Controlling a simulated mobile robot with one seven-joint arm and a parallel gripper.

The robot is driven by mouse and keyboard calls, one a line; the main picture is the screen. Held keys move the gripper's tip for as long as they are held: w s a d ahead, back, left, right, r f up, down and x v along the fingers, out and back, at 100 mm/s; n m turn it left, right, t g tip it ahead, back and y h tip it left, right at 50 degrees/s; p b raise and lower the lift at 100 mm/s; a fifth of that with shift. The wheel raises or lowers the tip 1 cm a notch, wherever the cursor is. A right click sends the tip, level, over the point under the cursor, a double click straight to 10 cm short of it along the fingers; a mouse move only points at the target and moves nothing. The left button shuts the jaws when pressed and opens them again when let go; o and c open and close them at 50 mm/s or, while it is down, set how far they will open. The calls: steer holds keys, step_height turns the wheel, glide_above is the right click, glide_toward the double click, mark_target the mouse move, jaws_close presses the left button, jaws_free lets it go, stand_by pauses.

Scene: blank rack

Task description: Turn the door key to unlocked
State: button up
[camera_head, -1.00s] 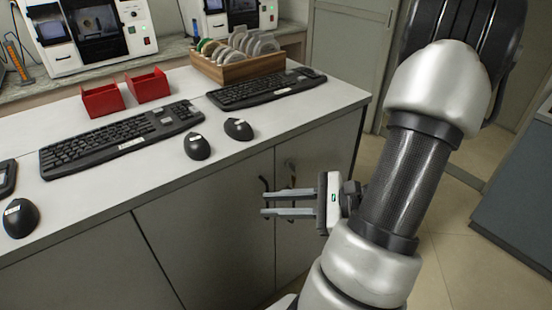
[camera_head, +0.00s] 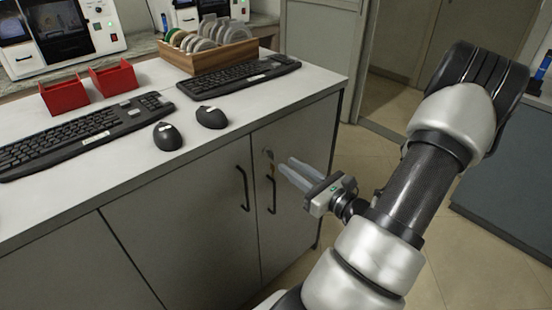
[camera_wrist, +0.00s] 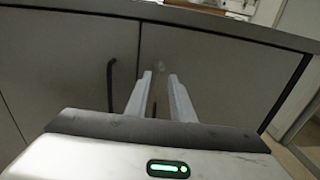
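The door key (camera_head: 268,155) shows as a small light piece at the lock, near the top of the right cabinet door (camera_head: 292,225), with a small orange-brown part hanging below it. Its turn angle is too small to tell. In the wrist view the key (camera_wrist: 160,67) is a faint light spot just beyond and between the fingertips. My gripper (camera_head: 285,164) is in front of the door, just right of the key in the head view. Its two fingers are apart with nothing seen between them. It also shows in the wrist view (camera_wrist: 160,76).
Two dark bar handles, one on the left door (camera_head: 242,188) and one on the right door (camera_head: 272,190), stand out below the lock. The countertop (camera_head: 225,140) overhangs above, with keyboards, mice and a wooden rack (camera_head: 208,60). Open floor lies to the right.

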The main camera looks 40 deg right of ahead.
steer(key=w, duration=0.6)
steer(key=shift+w+a+b, duration=0.25)
steer(key=shift+w+b, duration=0.05)
steer(key=shift+w, duration=0.1)
jaws_close()
